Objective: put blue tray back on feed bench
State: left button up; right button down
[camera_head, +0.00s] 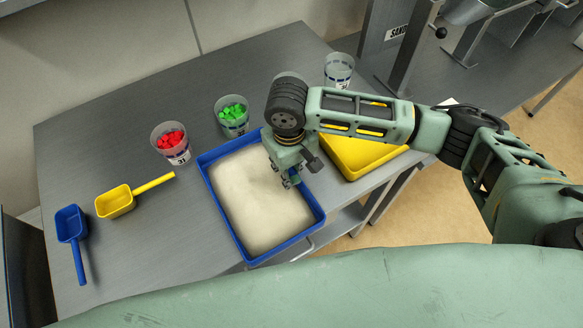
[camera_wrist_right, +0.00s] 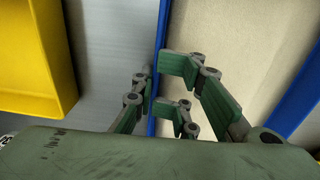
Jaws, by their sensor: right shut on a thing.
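The blue tray (camera_head: 286,243) is filled with pale, sand-like material. It is over the near edge of the grey bench (camera_head: 130,255) in the head view, and it looks level. I cannot tell whether it rests on the bench or is just above it. My right gripper (camera_head: 291,180) is shut on the tray's right wall. In the right wrist view, the fingers (camera_wrist_right: 160,80) straddle the blue wall (camera_wrist_right: 162,35), one inside the tray over the pale fill, one outside. My left gripper is not in view.
A yellow tray (camera_head: 352,158) stands close to the right, partly behind my arm. Cups with red (camera_head: 171,142) and green (camera_head: 232,115) pieces stand behind the blue tray. A yellow scoop (camera_head: 117,202) and a blue scoop (camera_head: 72,226) lie at left. Clear cups (camera_head: 339,69) stand at the back.

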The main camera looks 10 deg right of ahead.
jog(key=c, duration=1.6)
grip_release()
jog(key=shift+f, duration=0.1)
jog(key=r, duration=0.6)
jog(key=r+b, duration=0.1)
jog(key=r, duration=0.5)
jog(key=shift+s+a+r, duration=0.15)
jog(key=shift+a, duration=0.05)
